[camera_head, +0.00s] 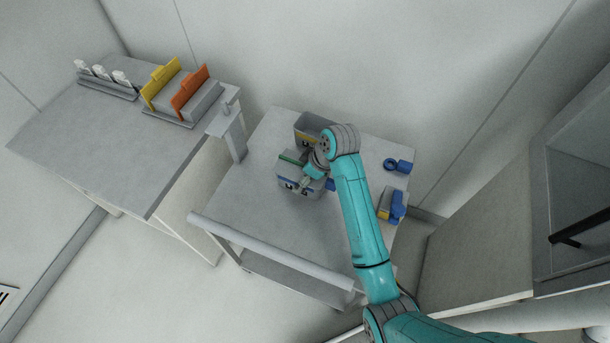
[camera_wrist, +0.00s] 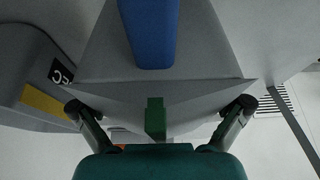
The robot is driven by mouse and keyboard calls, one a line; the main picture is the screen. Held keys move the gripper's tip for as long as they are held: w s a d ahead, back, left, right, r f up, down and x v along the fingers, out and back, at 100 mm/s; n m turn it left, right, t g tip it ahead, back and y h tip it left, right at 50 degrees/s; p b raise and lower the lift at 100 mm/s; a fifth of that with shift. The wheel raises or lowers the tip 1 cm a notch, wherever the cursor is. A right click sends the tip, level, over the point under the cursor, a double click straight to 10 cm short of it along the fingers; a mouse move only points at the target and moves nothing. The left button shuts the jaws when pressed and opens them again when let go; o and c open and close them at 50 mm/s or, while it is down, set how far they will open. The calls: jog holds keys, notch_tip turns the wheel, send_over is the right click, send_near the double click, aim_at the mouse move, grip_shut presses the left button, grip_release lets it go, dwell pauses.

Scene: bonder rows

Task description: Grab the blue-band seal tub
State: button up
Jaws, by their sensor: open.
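The blue-band seal tub (camera_head: 287,186) is a grey tub with a blue band and pale label on its front, standing on the grey cart. A green bar (camera_head: 289,159) shows at its top. My gripper (camera_head: 306,181) is over the tub's right part and hides some of it. In the wrist view my gripper (camera_wrist: 160,106) is open, one finger at each side of a grey body with a green piece (camera_wrist: 155,120) between them. A blue strip (camera_wrist: 148,35) shows above. I cannot tell whether the fingers touch the tub.
A yellow-band tub (camera_head: 307,122) stands just behind; it is left in the wrist view (camera_wrist: 45,103). Blue items (camera_head: 397,166) and a blue-yellow item (camera_head: 390,207) lie at the cart's right. The cart's (camera_head: 245,195) left part is clear. A side table (camera_head: 130,140) holds yellow and orange plates.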

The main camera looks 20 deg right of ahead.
jog(key=shift+f, duration=0.1)
jog(key=c, duration=0.8)
jog(key=shift+c, duration=0.3)
